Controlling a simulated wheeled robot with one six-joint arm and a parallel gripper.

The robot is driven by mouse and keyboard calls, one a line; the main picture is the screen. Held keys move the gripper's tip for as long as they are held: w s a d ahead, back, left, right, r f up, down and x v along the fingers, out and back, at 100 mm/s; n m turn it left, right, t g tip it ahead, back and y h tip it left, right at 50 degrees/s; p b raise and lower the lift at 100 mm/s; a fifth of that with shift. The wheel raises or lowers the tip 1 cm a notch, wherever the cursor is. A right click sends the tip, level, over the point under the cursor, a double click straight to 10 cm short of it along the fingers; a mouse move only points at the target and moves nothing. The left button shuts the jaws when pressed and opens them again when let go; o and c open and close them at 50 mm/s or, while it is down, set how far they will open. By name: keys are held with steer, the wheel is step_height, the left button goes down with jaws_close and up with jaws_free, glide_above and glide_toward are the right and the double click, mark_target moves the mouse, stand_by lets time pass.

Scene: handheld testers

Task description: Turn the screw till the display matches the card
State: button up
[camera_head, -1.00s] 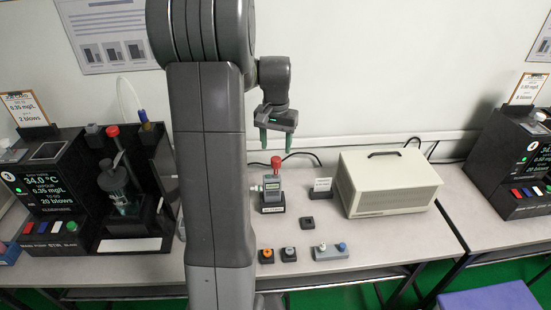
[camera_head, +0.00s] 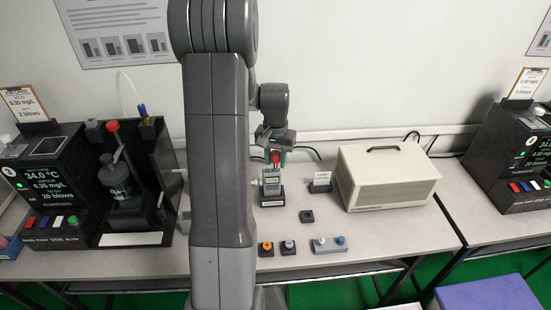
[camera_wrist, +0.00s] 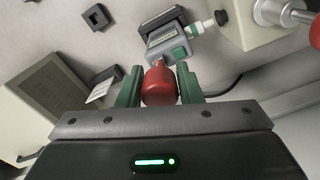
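The handheld tester (camera_head: 272,181) stands upright in a dark holder on the bench, with a red knob (camera_head: 275,157) above it. In the wrist view the grey-green tester (camera_wrist: 172,45) shows a small display and a green button; its reading is too small to make out. My gripper (camera_head: 273,153) points down over the tester. In the wrist view its green fingers (camera_wrist: 160,85) stand apart on either side of the red knob (camera_wrist: 160,84); firm contact is not visible. A small white card (camera_head: 321,179) stands in a dark holder right of the tester; its text is unreadable.
A cream box with a handle (camera_head: 386,178) stands right of the card. A small dark square block (camera_head: 306,216) lies in front. A black apparatus (camera_head: 120,190) stands left.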

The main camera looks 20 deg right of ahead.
jaws_close()
steer(key=m, duration=0.4)
stand_by(0.4)
steer(key=m, duration=0.4)
steer(key=shift+m, duration=0.3)
